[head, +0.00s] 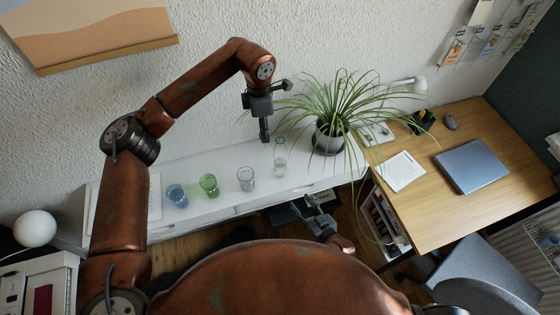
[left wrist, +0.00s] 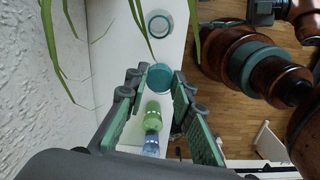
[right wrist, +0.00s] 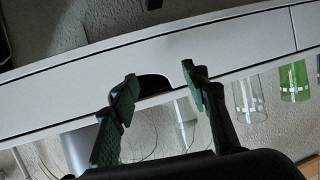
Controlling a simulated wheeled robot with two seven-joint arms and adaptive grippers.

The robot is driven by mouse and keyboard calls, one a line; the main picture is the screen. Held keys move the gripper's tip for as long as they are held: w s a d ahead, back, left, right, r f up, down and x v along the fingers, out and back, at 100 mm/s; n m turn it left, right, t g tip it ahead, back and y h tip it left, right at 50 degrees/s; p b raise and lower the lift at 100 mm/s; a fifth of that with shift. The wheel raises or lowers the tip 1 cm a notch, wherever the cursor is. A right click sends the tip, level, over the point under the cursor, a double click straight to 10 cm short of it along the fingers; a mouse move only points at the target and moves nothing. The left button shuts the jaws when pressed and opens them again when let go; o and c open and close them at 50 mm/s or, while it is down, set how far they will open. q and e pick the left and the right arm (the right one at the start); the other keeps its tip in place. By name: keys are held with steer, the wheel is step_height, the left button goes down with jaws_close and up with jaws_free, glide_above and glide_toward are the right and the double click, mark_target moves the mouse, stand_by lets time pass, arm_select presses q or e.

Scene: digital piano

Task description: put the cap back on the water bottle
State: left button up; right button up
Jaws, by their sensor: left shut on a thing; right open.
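The clear water bottle (head: 280,160) stands upright on the white cabinet, just right of and below my left gripper (head: 265,135) in the head view. In the left wrist view the bottle (left wrist: 158,24) shows from above as a pale ring beyond the fingers. My left gripper is shut on the teal round cap (left wrist: 160,78) and holds it above the cabinet, apart from the bottle. My right gripper (head: 318,215) is open and empty in front of the cabinet. The right wrist view shows its spread fingers (right wrist: 160,88) before a drawer front; the bottle's outline (right wrist: 185,120) is partly hidden.
A clear glass (head: 246,178), a green glass (head: 209,185) and a blue glass (head: 177,195) stand left of the bottle on the cabinet (head: 225,160). A potted plant (head: 328,138) is close on the right, its leaves hanging toward the bottle. A wooden desk (head: 430,210) stands further right.

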mark_target(279, 157)
steer(key=w+a+r+t+y, duration=0.1)
steer(key=a+r+t, duration=0.2)
steer(key=r, duration=0.7)
steer(key=w+a+r+m+t, duration=0.1)
steer(key=w+a+r+t, duration=0.15)
steer(key=r, duration=0.65)
steer(key=w+a+r+t+y, duration=0.1)
steer(key=a+r+t, duration=0.2)
steer(key=r, duration=0.7)
steer(key=f+m+g+h, duration=0.1)
steer(key=f+m+h, duration=0.1)
steer(key=f+h, duration=0.1)
steer(key=w+a+f+m+h, duration=0.1)
steer(key=f+m+h, duration=0.1)
steer(key=h, duration=0.3)
steer(key=f+m+g+h, duration=0.1)
steer(key=f+m+h, duration=0.2)
steer(key=f+h, duration=0.1)
steer(key=shift+w+a+g+h+p, duration=0.25)
steer(key=shift+w+g+h+p, duration=0.05)
steer(key=shift+w+g+p, duration=0.1)
steer(key=shift+s+a+f, duration=0.1)
steer(key=shift+f, duration=0.3)
arm_select(q)
steer(key=w+d+r+n, duration=0.2)
steer(key=d+r+n, duration=0.2)
steer(key=d+n, duration=0.1)
steer(key=shift+w+n, duration=0.15)
steer(key=shift+n, duration=0.15)
